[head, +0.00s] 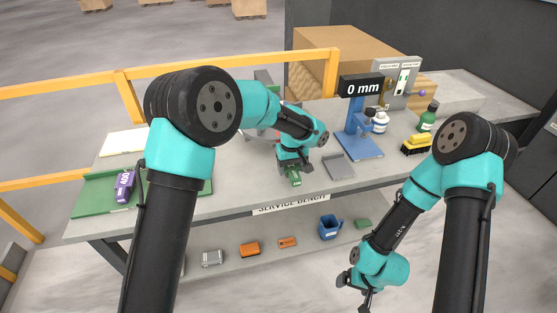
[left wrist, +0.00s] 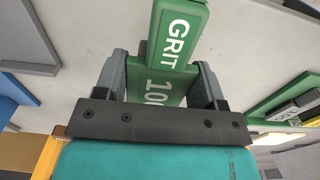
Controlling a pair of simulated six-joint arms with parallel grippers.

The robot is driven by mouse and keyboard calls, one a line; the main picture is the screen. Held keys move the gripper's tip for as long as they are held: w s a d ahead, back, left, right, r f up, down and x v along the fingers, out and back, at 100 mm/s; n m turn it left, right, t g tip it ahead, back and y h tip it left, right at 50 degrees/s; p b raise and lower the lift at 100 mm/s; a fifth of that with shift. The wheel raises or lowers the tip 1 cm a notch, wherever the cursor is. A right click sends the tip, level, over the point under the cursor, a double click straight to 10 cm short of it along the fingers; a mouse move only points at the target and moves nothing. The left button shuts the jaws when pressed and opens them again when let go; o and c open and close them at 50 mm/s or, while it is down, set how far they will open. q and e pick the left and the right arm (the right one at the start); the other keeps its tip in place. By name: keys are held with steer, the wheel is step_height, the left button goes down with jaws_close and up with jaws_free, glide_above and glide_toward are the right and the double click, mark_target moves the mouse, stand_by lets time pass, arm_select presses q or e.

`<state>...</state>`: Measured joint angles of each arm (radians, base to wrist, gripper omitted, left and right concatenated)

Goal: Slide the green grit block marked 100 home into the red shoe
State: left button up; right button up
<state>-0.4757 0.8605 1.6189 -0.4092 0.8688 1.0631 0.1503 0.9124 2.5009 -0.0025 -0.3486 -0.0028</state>
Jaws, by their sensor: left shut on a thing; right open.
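The green grit block (head: 295,180), with white lettering "GRIT 100" in the left wrist view (left wrist: 172,35), is between the fingers of my left gripper (head: 292,170). The gripper is shut on it, over the front middle of the bench. I cannot tell whether the block touches the bench top. The red shoe is not clearly visible; only a small reddish patch shows behind my left forearm, and I cannot tell whether it is the shoe. My right gripper (head: 367,297) is open and empty, low in front of the bench at the lower right.
A grey tray (head: 338,167) and a blue stand (head: 361,146) with a "0 mm" display are right of the block. A yellow-black brush (head: 416,145) and green bottle (head: 428,117) stand further right.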

arm_select(q)
steer(key=shift+s+d, duration=0.15)
steer(key=shift+d, duration=0.1)
steer(key=shift+w+a, duration=0.3)
steer(key=shift+w, duration=0.65)
steer(key=shift+w+a, duration=0.25)
steer(key=shift+w, duration=0.65)
steer(key=shift+w+a, duration=0.3)
steer(key=shift+w, duration=0.65)
steer(key=shift+w+a, duration=0.2)
steer(key=shift+w, duration=0.55)
steer(key=shift+w+a, duration=0.25)
steer(key=shift+w, duration=0.5)
steer(key=shift+w+a, duration=0.2)
steer(key=shift+w, duration=0.55)
steer(key=o, duration=1.3)
steer(key=shift+c, duration=0.2)
steer(key=shift+r, duration=0.1)
step_height(320, 180, up, 17)
